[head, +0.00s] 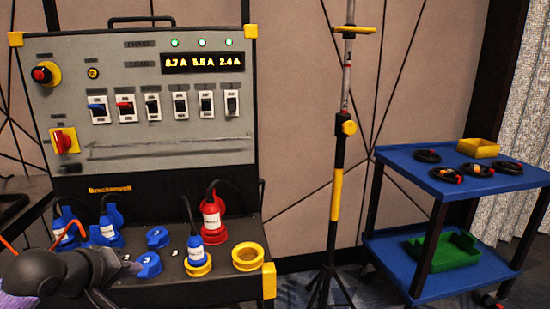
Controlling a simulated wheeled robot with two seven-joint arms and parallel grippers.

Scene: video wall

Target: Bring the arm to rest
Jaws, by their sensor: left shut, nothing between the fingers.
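My left arm comes in dark from the lower left corner. Its gripper (128,268) is low in front of the power panel's lower shelf, close to the blue sockets (149,264). It is shut and holds nothing. The arm hides part of the shelf's left end. My right gripper is not in view.
The power panel (205,142) has switches, knobs and a lit display. Blue plugs (107,228), a red plug (212,215) and a yellow socket (249,256) are on its shelf (236,229). A tripod stand (334,195) and a blue cart (405,160) stand to the right.

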